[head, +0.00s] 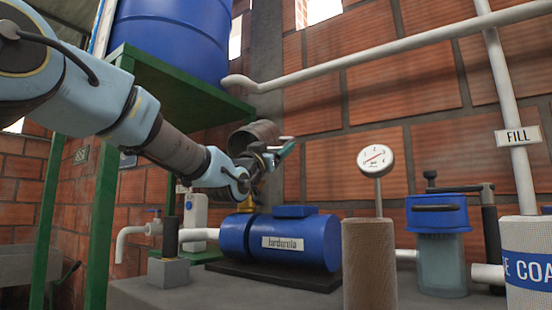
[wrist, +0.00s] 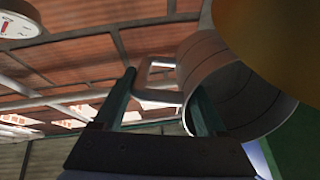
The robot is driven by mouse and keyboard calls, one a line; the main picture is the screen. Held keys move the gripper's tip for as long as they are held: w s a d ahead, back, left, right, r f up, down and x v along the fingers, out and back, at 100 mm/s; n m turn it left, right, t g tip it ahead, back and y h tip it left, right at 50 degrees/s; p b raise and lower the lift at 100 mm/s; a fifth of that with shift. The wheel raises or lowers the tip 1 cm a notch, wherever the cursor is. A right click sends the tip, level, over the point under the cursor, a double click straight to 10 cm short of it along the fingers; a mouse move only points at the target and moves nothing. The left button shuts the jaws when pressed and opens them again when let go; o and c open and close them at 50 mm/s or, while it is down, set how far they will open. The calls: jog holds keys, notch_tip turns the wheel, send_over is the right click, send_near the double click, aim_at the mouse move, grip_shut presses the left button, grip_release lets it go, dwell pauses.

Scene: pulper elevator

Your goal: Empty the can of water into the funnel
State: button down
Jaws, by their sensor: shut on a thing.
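My gripper (head: 284,153) is raised above the blue pump and is shut on the can's pale handle; its green fingers also show in the wrist view (wrist: 163,92). The can (head: 252,134) is a grey-brown ribbed cylinder, tipped well over from upright. In the wrist view the can (wrist: 228,88) is beside the fingers, with its handle between them. A yellow-brass thing, seemingly the funnel (head: 257,186), is just below the can and partly hidden by my arm. A large rounded yellow surface (wrist: 285,40) is close to the can in the wrist view. I cannot see any water.
The blue pump (head: 322,240) sits on the grey bench below. A pressure gauge (head: 375,160) stands to its right, then a blue-lidded filter (head: 437,215). A blue tank (head: 172,35) on a green stand is at upper left. White pipes cross the brick wall.

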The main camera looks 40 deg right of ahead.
aim_at(282, 139)
jog(key=y+p, duration=0.1)
jog(key=p, duration=0.3)
jog(key=d+g+y+p, duration=0.1)
jog(key=p, duration=0.4)
jog(key=y+p, duration=0.2)
jog(key=p, duration=0.2)
jog(key=shift+w+d+r+p, duration=0.15)
jog(key=shift+w+d+p, duration=0.15)
jog(key=shift+w+d, duration=0.05)
jog(key=shift+d+r+y+p, duration=0.1)
jog(key=shift+y+p, duration=0.2)
jog(key=shift+p, duration=0.4)
jog(key=shift+w+d+r+n+g+y+p, duration=0.15)
jog(key=shift+r+g+y+p, duration=0.75)
jog(key=shift+y+p, duration=3.85)
jog(key=shift+w+d+r+n+g+y+p, duration=0.2)
jog(key=shift+g+y+p, duration=1.2)
jog(key=shift+p, duration=6.85)
jog(key=shift+s+d+r+m+g+y+p, duration=0.1)
jog(key=shift+d+r+g+y+p, duration=0.25)
jog(key=shift+g+y+p, duration=3.95)
jog(key=t+h+p, duration=0.3)
jog(key=t+p, duration=0.1)
jog(key=t, duration=0.1)
jog(key=shift+t, duration=0.3)
